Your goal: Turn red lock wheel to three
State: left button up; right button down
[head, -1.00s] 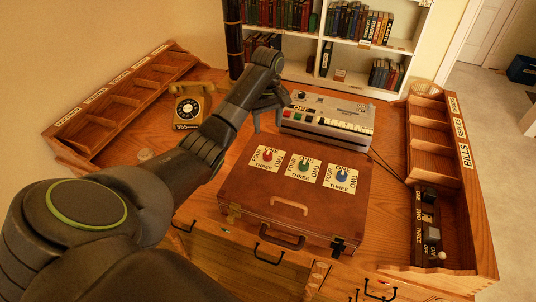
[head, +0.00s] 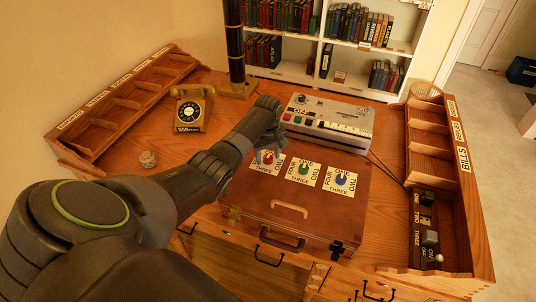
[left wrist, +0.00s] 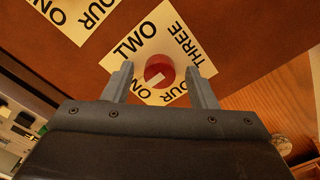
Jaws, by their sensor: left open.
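The red lock wheel (head: 267,157) is the leftmost of three coloured wheels on top of the brown case (head: 262,190). In the left wrist view the red wheel (left wrist: 160,68) sits on a cream card (left wrist: 183,42) lettered ONE, TWO, THREE and FOUR. Its pale mark points down-left in that view, toward ONE. My left gripper (head: 269,152) is over the red wheel. In the left wrist view its fingers (left wrist: 160,82) are open, one each side of the wheel, with gaps visible. My right gripper is not in view.
The green wheel (head: 303,169) and blue wheel (head: 341,179) are to the right on the case. A grey device with buttons (head: 328,120) stands behind it. A telephone (head: 191,110) is at the back left. A pigeonhole rack (head: 466,215) lines the right edge.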

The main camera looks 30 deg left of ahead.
pick_arm(q)
jog(key=shift+c, duration=0.4)
jog(key=c, duration=0.9)
